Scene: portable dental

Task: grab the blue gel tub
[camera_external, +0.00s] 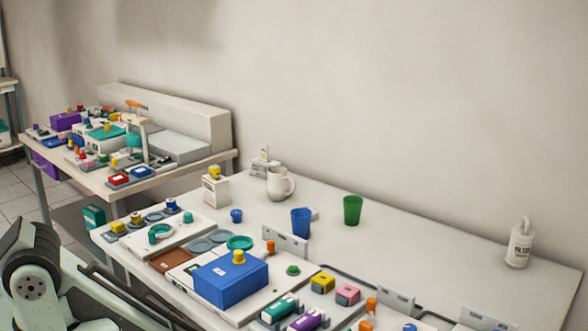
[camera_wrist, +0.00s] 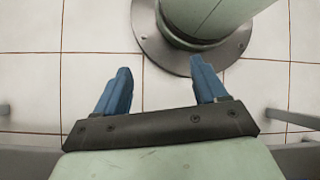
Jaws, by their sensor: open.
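A small, round blue tub (camera_external: 236,216), which looks like the gel tub, stands on the white table in the external view, left of a taller blue cup (camera_external: 301,223). I cannot read any label on it. My gripper (camera_wrist: 160,65) shows in the wrist view with two blue fingers spread apart and nothing between them. It points down at the tiled floor, and no tub shows in that view. In the external view only parts of my arm show at the lower left; the gripper itself is not visible there.
A white jug (camera_external: 279,184), a green cup (camera_external: 352,210) and a white box (camera_external: 216,191) stand around the tub. A large blue box (camera_external: 230,281) and trays of small coloured items fill the front. The table's (camera_external: 430,250) back right is mostly clear.

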